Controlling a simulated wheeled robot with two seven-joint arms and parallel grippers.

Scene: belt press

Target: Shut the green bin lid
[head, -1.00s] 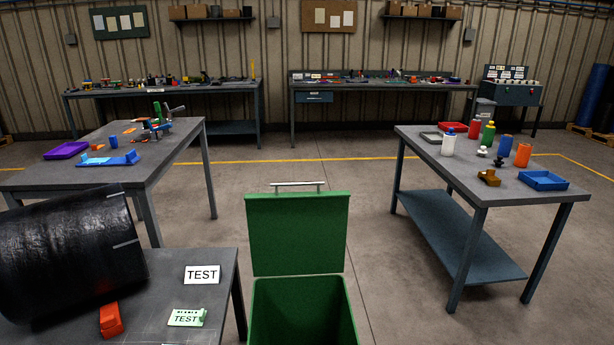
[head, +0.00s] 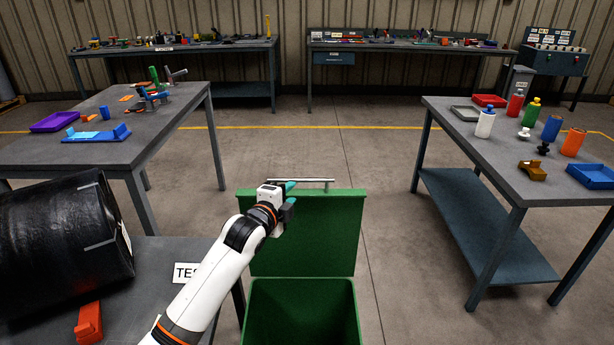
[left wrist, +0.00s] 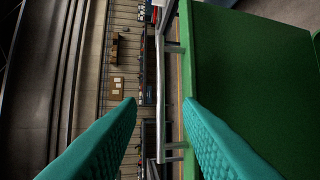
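The green bin (head: 300,312) stands in front of me with its mouth open. Its green lid (head: 310,240) stands raised at the far side, with a metal bar handle (head: 318,181) along its top edge. My left gripper (head: 290,195) is at the upper left of the lid, near the handle's left end. In the left wrist view its two teal fingers (left wrist: 160,110) are apart. There the handle bar (left wrist: 160,80) appears in the gap between them, and the lid (left wrist: 250,80) fills the right side. I cannot tell whether the fingers touch anything. My right gripper is not in view.
A near-left table holds a black roller (head: 62,240) and a red block (head: 88,322). A side table (head: 120,160) stands at left and another with bottles (head: 500,165) at right. The floor right of the bin is clear.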

